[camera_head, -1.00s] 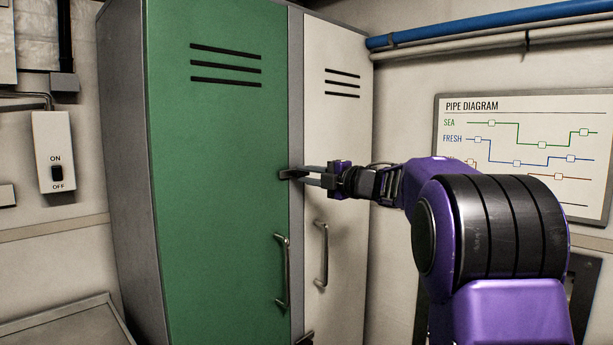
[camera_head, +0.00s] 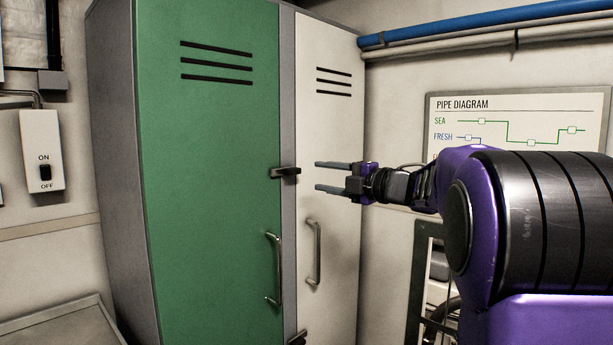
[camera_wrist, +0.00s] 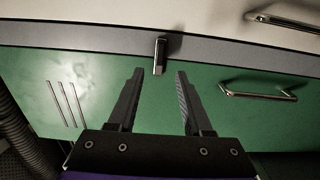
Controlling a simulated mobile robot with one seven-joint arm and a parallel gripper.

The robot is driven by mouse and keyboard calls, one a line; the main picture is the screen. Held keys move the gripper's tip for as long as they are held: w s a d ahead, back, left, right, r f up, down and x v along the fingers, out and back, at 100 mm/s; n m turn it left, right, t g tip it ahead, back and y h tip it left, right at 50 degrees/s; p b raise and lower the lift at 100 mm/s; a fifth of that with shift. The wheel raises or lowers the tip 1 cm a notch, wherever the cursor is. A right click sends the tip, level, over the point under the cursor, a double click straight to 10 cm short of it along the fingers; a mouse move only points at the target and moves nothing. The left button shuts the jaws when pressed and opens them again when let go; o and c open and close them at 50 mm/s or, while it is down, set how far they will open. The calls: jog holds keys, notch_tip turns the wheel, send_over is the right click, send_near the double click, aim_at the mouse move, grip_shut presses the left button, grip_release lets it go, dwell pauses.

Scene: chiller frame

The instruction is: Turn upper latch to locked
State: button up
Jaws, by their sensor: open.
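The upper latch (camera_head: 285,172) is a small dark bar on the grey strip between the green door (camera_head: 208,200) and the white door (camera_head: 335,140). In the head view it lies level, reaching across the green door's edge. In the wrist view the latch (camera_wrist: 159,56) stands just beyond the fingertips, between their lines. My gripper (camera_head: 318,176) is open and empty, to the right of the latch and apart from it. Its two fingers also show in the wrist view (camera_wrist: 160,73).
A lower latch (camera_head: 298,338) shows partly at the bottom edge. Handles stand out from the green door (camera_head: 274,270) and the white door (camera_head: 314,252). An on/off switch (camera_head: 43,150) is on the left wall. A blue pipe (camera_head: 480,22) runs along the upper right.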

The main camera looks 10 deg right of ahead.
jog(key=v, duration=0.9)
jog(key=shift+a+r, duration=0.1)
jog(key=shift+a, duration=0.05)
